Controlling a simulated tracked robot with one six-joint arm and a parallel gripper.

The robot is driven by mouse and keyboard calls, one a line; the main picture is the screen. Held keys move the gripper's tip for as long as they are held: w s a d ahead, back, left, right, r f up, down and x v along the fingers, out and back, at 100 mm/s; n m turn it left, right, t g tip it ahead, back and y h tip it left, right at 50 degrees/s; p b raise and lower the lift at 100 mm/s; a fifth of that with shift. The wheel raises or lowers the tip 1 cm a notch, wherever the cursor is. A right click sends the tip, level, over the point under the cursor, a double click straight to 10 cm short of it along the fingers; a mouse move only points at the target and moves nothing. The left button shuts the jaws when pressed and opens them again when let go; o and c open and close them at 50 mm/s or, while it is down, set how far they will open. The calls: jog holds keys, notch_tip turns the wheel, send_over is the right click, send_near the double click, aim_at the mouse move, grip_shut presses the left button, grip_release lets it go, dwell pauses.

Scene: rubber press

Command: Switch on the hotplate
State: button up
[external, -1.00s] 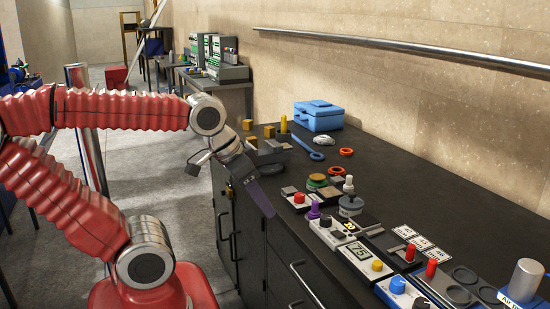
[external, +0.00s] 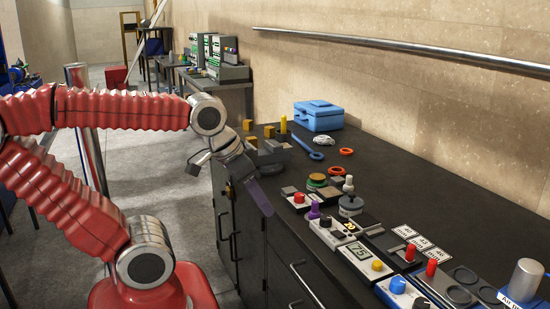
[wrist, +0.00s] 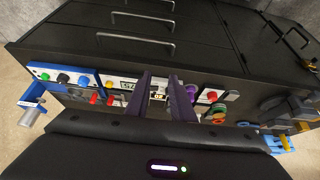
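Several small control boxes line the bench's front edge; I cannot tell for certain which is the hotplate. One box (external: 355,257) has a display reading 75 and a yellow knob. Left of it is a box with a purple knob (external: 314,210). Further back, a small unit with a red knob (external: 299,198) has a grey plate. My gripper (external: 269,211) hangs at the bench's front edge, left of these boxes, touching none that I can see. In the wrist view its two purple fingers (wrist: 162,75) are apart and empty, with the display box (wrist: 128,85) and purple knob (wrist: 192,92) beyond.
Red-knobbed levers (external: 432,268), a blue knob (external: 398,285) and a metal cylinder (external: 525,280) stand at the right. A blue case (external: 318,115), a blue spanner (external: 307,147) and orange rings (external: 346,152) lie further back.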

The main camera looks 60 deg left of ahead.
jog(key=shift+w+f, duration=0.15)
jog(key=shift+f, duration=0.3)
jog(key=shift+c, duration=1.4)
jog(key=shift+w+f+g, duration=0.3)
jog(key=shift+w+g, duration=0.2)
jog(key=shift+w, duration=0.15)
grip_shut()
jog(key=w+r, duration=0.2)
jog(key=w, duration=0.6)
jog(key=w+d+r+g, duration=0.1)
jog(key=w+r, duration=0.1)
jog(key=w, duration=0.7)
jog(key=shift+h, duration=0.3)
